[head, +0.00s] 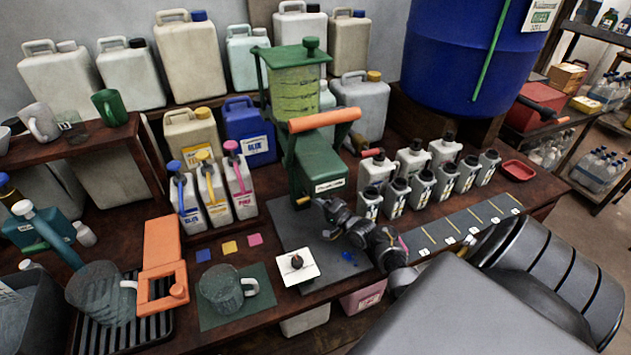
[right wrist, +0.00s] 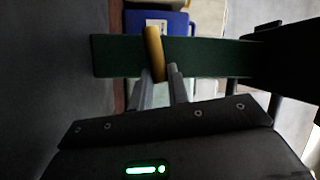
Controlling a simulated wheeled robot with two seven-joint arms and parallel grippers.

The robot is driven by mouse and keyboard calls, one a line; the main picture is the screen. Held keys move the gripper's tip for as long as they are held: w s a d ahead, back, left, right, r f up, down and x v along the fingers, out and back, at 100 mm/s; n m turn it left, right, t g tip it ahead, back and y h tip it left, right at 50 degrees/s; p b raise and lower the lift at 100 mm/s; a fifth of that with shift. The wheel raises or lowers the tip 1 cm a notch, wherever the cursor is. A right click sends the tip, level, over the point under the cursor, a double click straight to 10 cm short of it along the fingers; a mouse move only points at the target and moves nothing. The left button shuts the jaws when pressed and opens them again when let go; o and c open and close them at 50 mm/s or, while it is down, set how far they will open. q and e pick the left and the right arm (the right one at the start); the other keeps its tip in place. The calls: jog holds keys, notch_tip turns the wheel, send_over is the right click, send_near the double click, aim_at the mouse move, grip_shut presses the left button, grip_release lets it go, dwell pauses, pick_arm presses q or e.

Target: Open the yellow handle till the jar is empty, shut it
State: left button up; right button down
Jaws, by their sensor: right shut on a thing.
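The green stand (head: 312,165) in the middle of the table carries a see-through jar (head: 295,92) with level marks and a yellow-green tint. I cannot tell the liquid level surely. The short yellow handle (head: 303,201) sticks out low on the stand's front. My right gripper (head: 318,202) is at that handle, coming from the right. In the right wrist view the yellow handle (right wrist: 154,52) stands slightly tilted in front of a dark green bar, with its lower end between the fingers (right wrist: 160,88). The gripper is shut on it. My left gripper is not in view.
A white card with a dark knob (head: 296,265) lies in front of the stand. A glass mug (head: 225,288) sits on a green mat to its left, beside an orange frame (head: 162,265). Several small bottles (head: 412,160) stand right of the stand. A blue drum (head: 465,60) is behind.

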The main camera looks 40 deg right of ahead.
jog(key=shift+f+m+t, duration=0.15)
jog(key=shift+m+t, duration=0.15)
jog(key=shift+m, duration=0.4)
jog(key=c, duration=1.3)
grip_release()
jog(key=shift+c, duration=0.2)
